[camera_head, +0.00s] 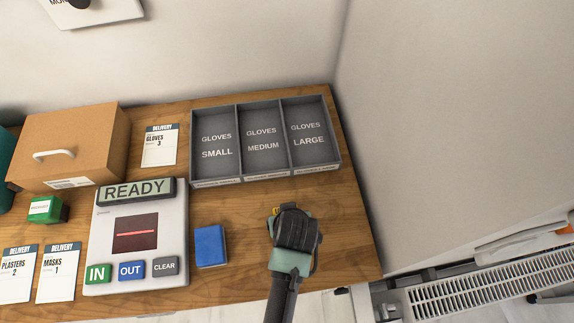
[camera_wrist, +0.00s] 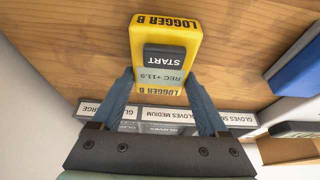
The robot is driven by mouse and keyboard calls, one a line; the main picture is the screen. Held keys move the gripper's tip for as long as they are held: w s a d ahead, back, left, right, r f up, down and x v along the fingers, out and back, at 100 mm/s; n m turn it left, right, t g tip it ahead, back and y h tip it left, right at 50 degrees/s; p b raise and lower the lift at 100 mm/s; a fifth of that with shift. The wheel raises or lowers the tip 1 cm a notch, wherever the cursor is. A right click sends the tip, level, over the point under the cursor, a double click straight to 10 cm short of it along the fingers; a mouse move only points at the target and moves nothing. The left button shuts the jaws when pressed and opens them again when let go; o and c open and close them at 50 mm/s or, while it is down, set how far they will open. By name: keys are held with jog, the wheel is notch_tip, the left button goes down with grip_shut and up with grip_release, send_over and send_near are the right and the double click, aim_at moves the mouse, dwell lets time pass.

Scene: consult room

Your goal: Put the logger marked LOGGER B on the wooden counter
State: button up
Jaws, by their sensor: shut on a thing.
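The yellow logger marked LOGGER B (camera_wrist: 165,52) is between my gripper's fingers (camera_wrist: 166,95) in the wrist view. It has a dark START button and a small display reading REC +11.9. My gripper is shut on it. Whether the logger touches the counter cannot be told.
The grey glove tray (camera_head: 237,144) with three compartments stands behind my gripper. A blue box (camera_head: 210,246) lies to the left, beside the READY scanner panel (camera_head: 160,215). A cardboard box (camera_head: 75,145), delivery cards and a green box (camera_head: 46,209) are further left. A wall stands at right.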

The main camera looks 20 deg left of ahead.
jog(key=shift+f, duration=0.25)
jog(key=shift+f, duration=0.2)
jog(key=o, duration=1.4)
jog(key=shift+r, duration=0.15)
